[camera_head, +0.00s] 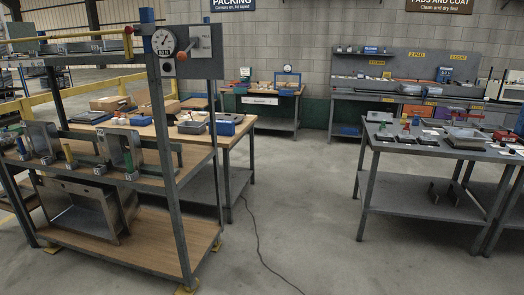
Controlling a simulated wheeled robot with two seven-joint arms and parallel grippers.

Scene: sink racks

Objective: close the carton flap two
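Several brown cardboard cartons sit on a wooden-topped table at the left, behind the near rack. One carton (108,103) is at the left of that group, and another carton (160,108) is at its right. They are small and partly hidden by the rack's post and the dial panel. I cannot tell which carton has flap two, or how its flaps stand. Neither of my grippers is in view.
A near rack (130,245) with metal brackets and a steel bin fills the left. A grey table (430,205) with trays stands at the right. Benches line the back wall. A dark cable (256,235) crosses the open middle floor.

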